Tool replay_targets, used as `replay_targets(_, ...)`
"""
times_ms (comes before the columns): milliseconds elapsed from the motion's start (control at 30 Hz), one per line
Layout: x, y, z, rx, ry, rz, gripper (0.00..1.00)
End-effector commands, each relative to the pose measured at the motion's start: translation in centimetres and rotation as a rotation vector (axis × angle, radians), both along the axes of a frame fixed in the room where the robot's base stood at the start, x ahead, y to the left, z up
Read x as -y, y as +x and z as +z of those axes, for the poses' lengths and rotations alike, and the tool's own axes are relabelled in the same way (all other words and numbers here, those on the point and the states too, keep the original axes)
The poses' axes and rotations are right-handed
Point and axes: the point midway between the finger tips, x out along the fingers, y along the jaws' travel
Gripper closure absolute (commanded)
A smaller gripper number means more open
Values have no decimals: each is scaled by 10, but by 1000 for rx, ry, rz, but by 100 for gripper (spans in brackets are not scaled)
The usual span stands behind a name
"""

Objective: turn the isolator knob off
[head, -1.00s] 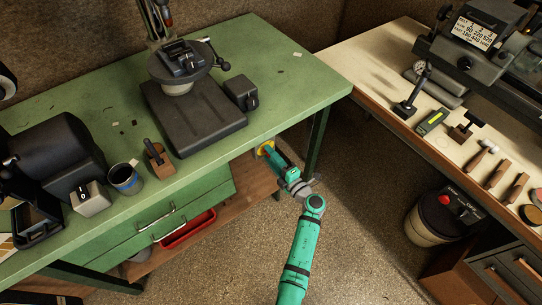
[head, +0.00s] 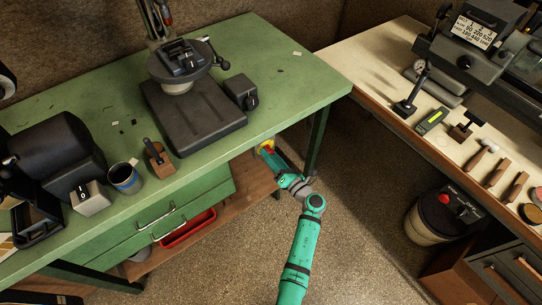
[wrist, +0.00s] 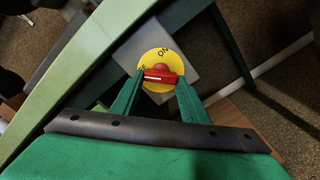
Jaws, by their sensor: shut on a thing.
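The isolator knob (wrist: 160,75) is a red bar with a pale line along it, on a round yellow plate (wrist: 151,58). The plate carries the word ON at its upper right in the wrist view; lettering at its left is partly hidden. My gripper (wrist: 159,79) has one green finger at each end of the red bar and is shut on it. In the head view, the yellow plate (head: 266,145) shows under the front edge of the green bench, with my gripper (head: 269,151) against it. The knob is largely covered there.
The green bench (head: 270,65) overhangs the knob, and a dark green leg (head: 317,138) stands just right of my gripper. A wooden shelf (head: 258,178) lies below.

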Motion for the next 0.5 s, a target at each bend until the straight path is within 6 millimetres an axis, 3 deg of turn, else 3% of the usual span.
replay_targets(500,2,0,-1,31,-45,-4,82)
